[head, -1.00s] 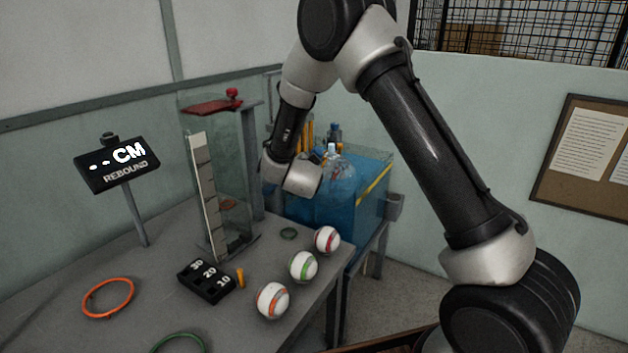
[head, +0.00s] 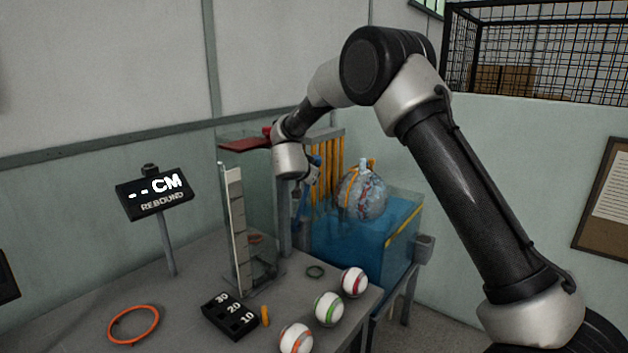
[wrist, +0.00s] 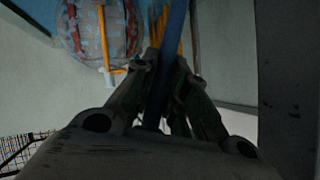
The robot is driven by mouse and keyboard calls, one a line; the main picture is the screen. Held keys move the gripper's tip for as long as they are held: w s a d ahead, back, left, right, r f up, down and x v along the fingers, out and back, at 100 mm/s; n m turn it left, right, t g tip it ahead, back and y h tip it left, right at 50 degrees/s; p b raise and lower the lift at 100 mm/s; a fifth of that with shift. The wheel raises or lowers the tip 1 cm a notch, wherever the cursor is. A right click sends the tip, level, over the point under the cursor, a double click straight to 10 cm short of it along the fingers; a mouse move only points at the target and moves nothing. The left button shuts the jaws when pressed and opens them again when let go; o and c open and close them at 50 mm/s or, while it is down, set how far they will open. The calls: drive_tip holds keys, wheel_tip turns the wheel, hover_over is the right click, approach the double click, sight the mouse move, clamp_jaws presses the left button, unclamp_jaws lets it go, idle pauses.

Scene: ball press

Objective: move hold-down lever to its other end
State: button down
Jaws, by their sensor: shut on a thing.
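A blue bar (wrist: 170,50), which looks like the hold-down lever, runs down between the fingers of my gripper (wrist: 160,78) in the wrist view. My gripper is shut on this bar. In the head view my wrist covers the jaws, and a bit of blue (head: 299,205) shows just below it, beside the clear tube column. The bar's ends and pivot are hidden.
A large patterned ball (head: 362,192) sits at the blue tank (head: 345,243), close to the jaws. Several yellow bars (head: 328,165) stand behind. The clear tube has a red lid (head: 243,143). Striped balls (head: 329,308) line the table edge.

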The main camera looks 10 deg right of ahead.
drive_tip(key=shift+r, duration=0.1)
drive_tip(key=c, duration=1.4)
unclamp_jaws()
drive_tip(key=v, duration=1.2)
